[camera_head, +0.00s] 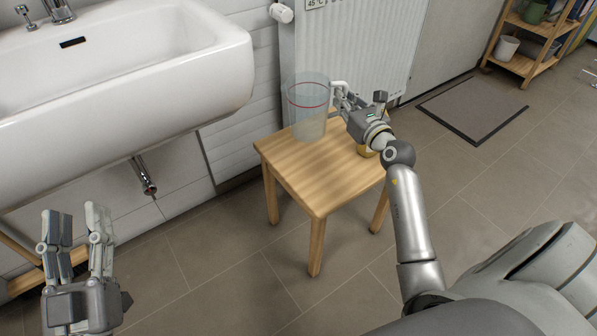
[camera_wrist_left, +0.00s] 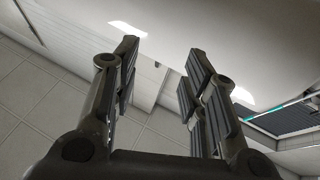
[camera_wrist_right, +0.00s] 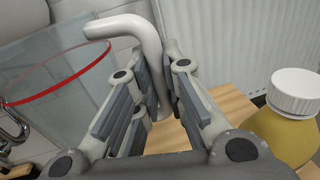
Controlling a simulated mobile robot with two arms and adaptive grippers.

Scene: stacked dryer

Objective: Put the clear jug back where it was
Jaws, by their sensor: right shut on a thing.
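The clear jug (camera_head: 307,105) with a red line below its rim is upright at the back left of the wooden stool (camera_head: 322,190). Its base appears to be on or just above the stool top; I cannot tell which. My right gripper (camera_head: 347,98) is at the jug's right side, shut on its pale handle. The right wrist view shows the handle (camera_wrist_right: 152,45) between the fingers and the clear wall (camera_wrist_right: 60,95) to the left. My left gripper (camera_head: 76,214) is open and empty, low at the left, far from the jug.
A yellow bottle with a white cap (camera_wrist_right: 290,125) stands close to the right of my right gripper, mostly hidden in the head view. A white sink (camera_head: 130,75) is at the left. A radiator (camera_head: 355,45) is behind the stool. A grey mat (camera_head: 472,105) and wooden shelf (camera_head: 522,62) are further right.

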